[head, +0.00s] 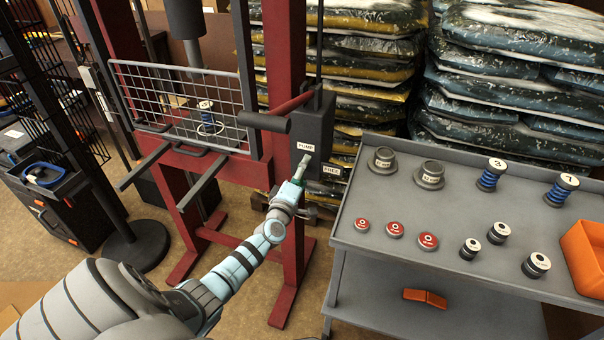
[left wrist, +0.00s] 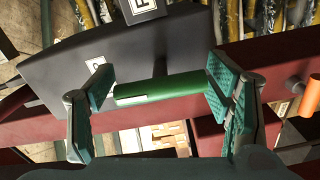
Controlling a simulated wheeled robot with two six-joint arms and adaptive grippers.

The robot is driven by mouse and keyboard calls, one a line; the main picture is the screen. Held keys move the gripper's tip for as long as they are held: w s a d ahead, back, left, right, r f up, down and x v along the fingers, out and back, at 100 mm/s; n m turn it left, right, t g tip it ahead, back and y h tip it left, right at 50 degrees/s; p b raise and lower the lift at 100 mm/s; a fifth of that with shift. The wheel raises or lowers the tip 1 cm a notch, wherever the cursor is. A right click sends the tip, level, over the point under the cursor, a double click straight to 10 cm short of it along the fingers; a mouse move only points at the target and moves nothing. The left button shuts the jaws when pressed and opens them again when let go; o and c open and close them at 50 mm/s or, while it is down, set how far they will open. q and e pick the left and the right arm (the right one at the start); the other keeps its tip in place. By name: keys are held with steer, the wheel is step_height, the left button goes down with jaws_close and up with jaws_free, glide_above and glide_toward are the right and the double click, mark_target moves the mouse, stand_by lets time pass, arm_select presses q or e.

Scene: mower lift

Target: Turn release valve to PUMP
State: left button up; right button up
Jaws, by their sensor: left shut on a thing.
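The dark pump box (head: 314,125) is on the red press frame, with a PUMP label (head: 305,147) above and a FREE label (head: 331,171) to the lower right. The release valve's handle is a short bar, green in the left wrist view (left wrist: 160,88). It lies between the two green finger pads of my left gripper (left wrist: 158,86), which is shut on it. In the head view my left gripper (head: 297,177) is at the box just below the PUMP label, and it largely hides the handle. My right gripper is not in view.
A grey cart (head: 450,215) with cups, spools, red discs and an orange bin (head: 585,255) stands at the right. A wire guard (head: 180,100) and bars (head: 205,180) stick out left of the box. Stacked bags (head: 530,70) fill the back.

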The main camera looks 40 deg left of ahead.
arm_select(q)
steer(key=shift+f+n, duration=0.2)
steer(key=shift+n, duration=0.2)
steer(key=o, duration=1)
steer(key=v, duration=1.2)
steer(key=shift+d, duration=0.1)
